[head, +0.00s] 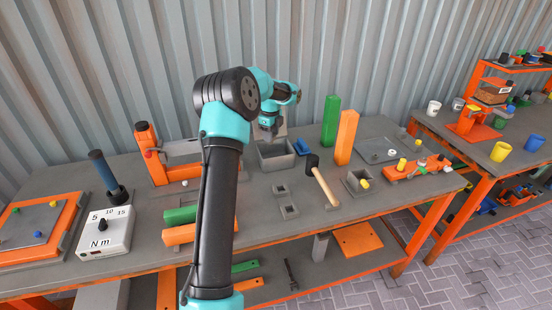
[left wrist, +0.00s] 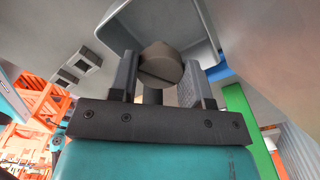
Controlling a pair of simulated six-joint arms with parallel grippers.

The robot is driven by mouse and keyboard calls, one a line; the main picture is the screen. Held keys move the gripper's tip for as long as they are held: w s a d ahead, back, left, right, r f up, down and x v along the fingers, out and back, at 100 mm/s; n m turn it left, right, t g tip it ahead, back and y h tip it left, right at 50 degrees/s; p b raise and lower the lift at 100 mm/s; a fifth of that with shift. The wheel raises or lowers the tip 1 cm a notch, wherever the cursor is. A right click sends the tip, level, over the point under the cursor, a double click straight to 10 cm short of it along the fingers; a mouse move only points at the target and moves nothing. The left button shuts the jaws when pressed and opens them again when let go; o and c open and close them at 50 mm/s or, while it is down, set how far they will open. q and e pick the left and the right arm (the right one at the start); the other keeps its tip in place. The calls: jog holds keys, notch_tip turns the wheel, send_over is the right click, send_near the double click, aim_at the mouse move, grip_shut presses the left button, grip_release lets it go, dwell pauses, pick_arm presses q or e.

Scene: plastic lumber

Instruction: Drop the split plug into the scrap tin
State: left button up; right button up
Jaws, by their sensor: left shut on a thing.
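The split plug (left wrist: 160,66) is a dark brown round piece with a slit across its face. It shows in the left wrist view between the fingers of my left gripper (left wrist: 158,84), which is shut on it. In the head view my left gripper (head: 268,134) points down at the grey open box, which looks like the scrap tin (head: 278,161). The tin's grey wall (left wrist: 205,22) also shows behind the plug in the left wrist view. The plug is too small or hidden to make out in the head view. My right gripper is not in view.
A green post (head: 330,122) and an orange post (head: 346,137) stand right of the tin. A mallet (head: 325,185) lies in front of them. Small grey square blocks (head: 289,211) lie before the tin. An orange frame (head: 150,155) stands to the left.

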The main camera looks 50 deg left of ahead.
pick_arm(q)
jog(key=shift+f, duration=2)
jog(key=o, duration=1)
notch_tip(320, 180, up, 18)
jog(key=shift+f, duration=0.25)
